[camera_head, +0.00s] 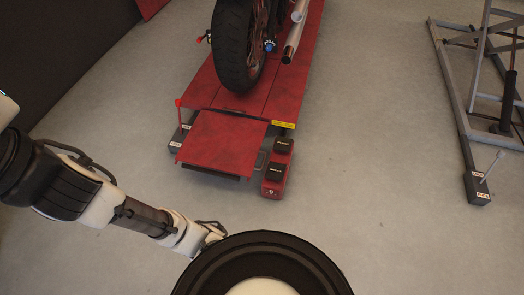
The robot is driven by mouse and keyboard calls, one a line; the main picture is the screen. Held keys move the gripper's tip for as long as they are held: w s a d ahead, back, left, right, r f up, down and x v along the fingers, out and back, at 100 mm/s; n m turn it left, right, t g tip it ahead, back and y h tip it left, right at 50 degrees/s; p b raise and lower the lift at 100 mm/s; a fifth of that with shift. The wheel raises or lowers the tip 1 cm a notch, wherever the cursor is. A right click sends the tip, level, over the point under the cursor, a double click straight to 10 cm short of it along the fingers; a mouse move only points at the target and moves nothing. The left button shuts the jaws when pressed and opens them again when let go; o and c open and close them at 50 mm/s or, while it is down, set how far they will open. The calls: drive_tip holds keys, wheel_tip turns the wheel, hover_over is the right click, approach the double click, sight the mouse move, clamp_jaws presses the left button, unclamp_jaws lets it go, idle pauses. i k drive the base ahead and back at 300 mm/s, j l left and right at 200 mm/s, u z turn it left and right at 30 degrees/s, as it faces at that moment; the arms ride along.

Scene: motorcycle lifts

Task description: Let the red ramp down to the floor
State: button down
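The red ramp (219,144) is a flat plate at the near end of the red motorcycle lift (290,88). Its near edge appears raised a little above the floor, with a dark strip and shadow beneath it. A red-knobbed lever (179,108) stands at the left of the ramp's hinge end. A red foot pedal unit (276,170) with two black pedals sits on the floor right of the ramp. My arm reaches in from the left, below the ramp and apart from it. My gripper is not clearly visible; the arm's end goes behind a round black part of mine.
A motorcycle's rear wheel (238,45) and exhaust stand on the lift. A grey lift frame (462,110) with a lever stands at right. A dark wall (60,50) is at upper left. The grey floor between the lifts is clear.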

sight(221, 142)
drive_tip(key=i+l, duration=0.15)
drive_tip(key=i, duration=0.4)
drive_tip(key=i+l+u, duration=0.1)
drive_tip(key=i, duration=0.45)
